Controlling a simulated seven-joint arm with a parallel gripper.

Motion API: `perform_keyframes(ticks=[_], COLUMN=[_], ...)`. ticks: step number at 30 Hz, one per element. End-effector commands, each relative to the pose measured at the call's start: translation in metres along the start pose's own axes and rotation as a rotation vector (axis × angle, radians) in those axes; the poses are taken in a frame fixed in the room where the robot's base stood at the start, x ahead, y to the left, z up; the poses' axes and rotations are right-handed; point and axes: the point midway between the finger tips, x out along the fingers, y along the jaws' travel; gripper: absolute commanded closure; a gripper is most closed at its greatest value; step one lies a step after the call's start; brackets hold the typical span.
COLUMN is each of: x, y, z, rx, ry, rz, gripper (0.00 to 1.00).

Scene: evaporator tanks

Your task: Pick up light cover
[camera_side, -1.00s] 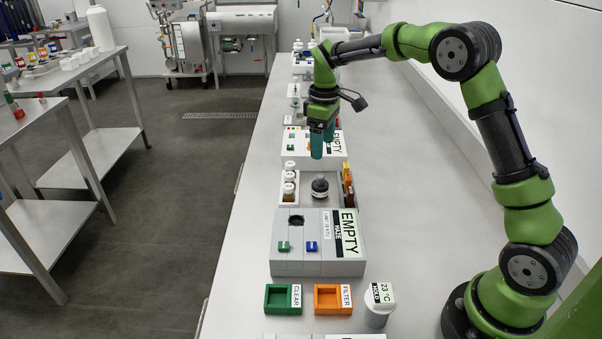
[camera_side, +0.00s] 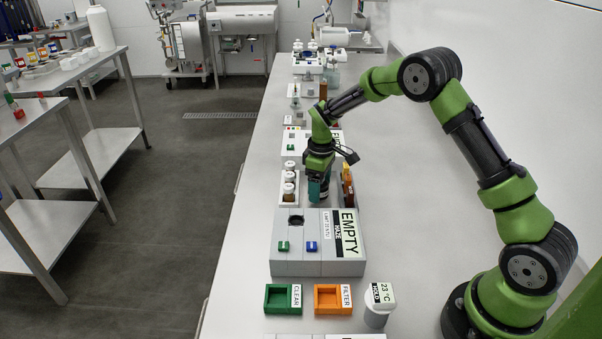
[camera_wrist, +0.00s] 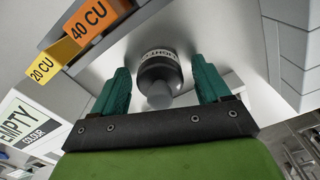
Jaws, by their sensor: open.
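The light cover is a dark round cap with a grey knob and a white band partly reading "LIGHT". In the wrist view, the light cover (camera_wrist: 158,72) stands on the pale surface between the teal fingers of my gripper (camera_wrist: 163,82). The fingers are open, with a visible gap on each side of it. In the side view, my gripper (camera_side: 318,193) points down over the cover's spot and hides most or all of it. How far the fingertips reach down its sides I cannot tell.
A grey "EMPTY" haze box (camera_side: 300,255) is in front. The bench right of these is clear.

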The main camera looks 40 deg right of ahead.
Motion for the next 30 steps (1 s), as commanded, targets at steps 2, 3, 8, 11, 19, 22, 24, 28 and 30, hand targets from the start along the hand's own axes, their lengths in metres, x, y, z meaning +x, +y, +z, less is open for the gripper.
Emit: perform_keyframes(ticks=[2,3,8,11,19,22,24,28,30], x=[0.002,0.001,0.001,0.001,0.001,0.001,0.000,-0.012,-0.025], y=[0.000,0.000,0.000,0.000,0.000,0.000,0.000,0.000,0.000], z=[0.000,0.000,0.000,0.000,0.000,0.000,0.000,-0.001,-0.001], rx=[0.000,0.000,0.000,0.000,0.000,0.000,0.000,0.000,0.000], ry=[0.000,0.000,0.000,0.000,0.000,0.000,0.001,0.003,0.004], rz=[0.000,0.000,0.000,0.000,0.000,0.000,0.000,0.001,0.002], gripper=[0.24,0.24,0.32,0.47,0.80,0.80,0.80,0.80,0.80])
